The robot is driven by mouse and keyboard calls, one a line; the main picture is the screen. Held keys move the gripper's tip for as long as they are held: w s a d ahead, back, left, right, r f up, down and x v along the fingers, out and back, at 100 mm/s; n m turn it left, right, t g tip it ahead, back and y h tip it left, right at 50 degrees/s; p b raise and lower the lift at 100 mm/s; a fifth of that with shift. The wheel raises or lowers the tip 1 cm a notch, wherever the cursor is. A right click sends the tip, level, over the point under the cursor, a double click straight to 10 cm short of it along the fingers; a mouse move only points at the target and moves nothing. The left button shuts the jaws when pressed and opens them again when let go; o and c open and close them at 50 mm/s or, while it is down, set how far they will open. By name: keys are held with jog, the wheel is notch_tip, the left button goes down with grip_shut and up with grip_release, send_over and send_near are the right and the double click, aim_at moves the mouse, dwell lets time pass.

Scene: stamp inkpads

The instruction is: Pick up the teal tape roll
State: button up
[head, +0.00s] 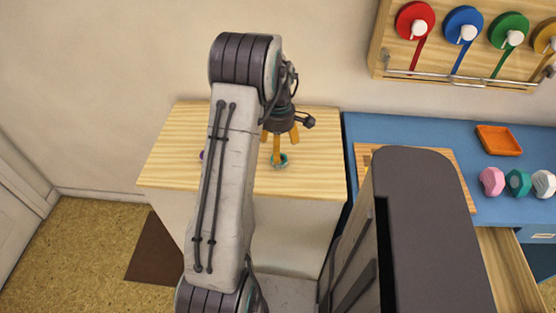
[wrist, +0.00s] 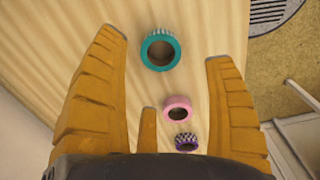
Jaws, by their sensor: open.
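The teal tape roll (wrist: 160,49) lies flat on a pale wooden top, hole facing up, in the wrist view. In the head view the teal roll (head: 280,160) shows under the fingertips, partly covered by one finger. My gripper (wrist: 165,65) has orange fingers spread wide and empty. In the wrist view the teal roll sits between and just beyond the fingertips, with no visible contact. In the head view my gripper (head: 278,150) is above the wooden top, pointing down; its exact height over the roll is hard to tell.
A pink tape roll (wrist: 177,109) and a purple checkered roll (wrist: 186,142) lie near the teal one. In the head view a blue table (head: 400,128) stands to the right, with an orange tray (head: 498,140) and faceted blocks. The wooden top (head: 320,180) is clear on its right.

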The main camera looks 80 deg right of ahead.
jog(key=shift+s+a+f+p, duration=0.1)
jog(key=shift+f+p, duration=0.05)
jog(key=shift+f, duration=1.25)
jog(key=shift+s+f+p, duration=0.1)
jog(key=shift+f+p, duration=0.05)
jog(key=shift+f, duration=1.25)
jog(key=shift+c, duration=0.2)
jog(key=c, duration=0.9)
